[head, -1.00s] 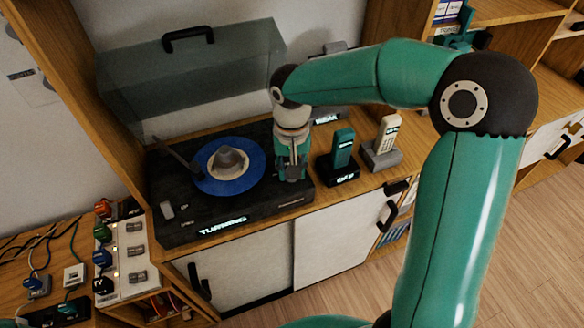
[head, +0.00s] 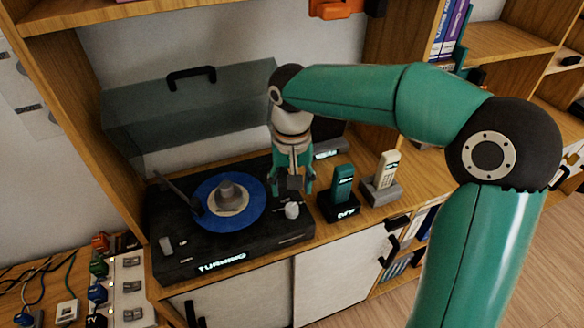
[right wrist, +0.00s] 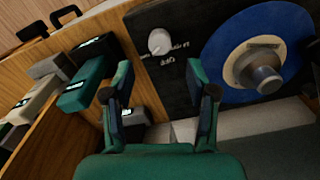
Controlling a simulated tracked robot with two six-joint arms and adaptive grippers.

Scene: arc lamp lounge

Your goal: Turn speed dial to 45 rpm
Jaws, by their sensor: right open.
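The speed dial (head: 291,211) is a small pale round knob at the right end of the black turntable (head: 185,262). A blue record (head: 254,208) lies on the platter. In the right wrist view the dial (right wrist: 160,41) stands clear beyond my fingertips, with small white lettering around it too blurred to read. My right gripper (head: 293,187) is open and empty, pointing down just behind the dial and apart from it. Its two fingers also show in the right wrist view (right wrist: 160,93). My left gripper is out of view.
The turntable's clear lid (head: 195,105) stands raised behind. A lit display on the turntable's front seems to read "TURNING". A switch panel (head: 130,262) is at lower left.

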